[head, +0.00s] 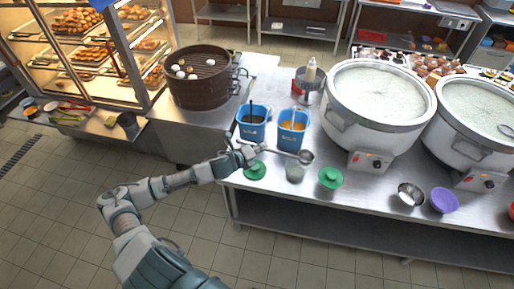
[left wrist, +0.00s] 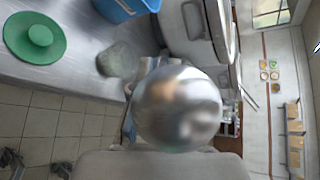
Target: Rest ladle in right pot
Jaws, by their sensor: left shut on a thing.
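My left gripper (head: 252,154) is shut on the metal ladle, just above the front left edge of the steel counter. The ladle's round bowl (head: 305,157) points to the right, in front of the blue containers. In the left wrist view the shiny ladle bowl (left wrist: 178,108) looms large and blurred, close to the camera. The right pot (head: 482,108) is a big white cooker of pale congee at the right edge, partly cut off. Another utensil (head: 506,130) shows at its rim. The left pot (head: 380,95) stands between the ladle and the right pot. My right gripper is out of view.
Two blue containers (head: 253,123) with utensils stand behind the ladle. Green lids (head: 331,177), a metal bowl (head: 410,194) and a purple bowl (head: 445,200) lie along the counter front. A steamer (head: 200,78) stands at the back left.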

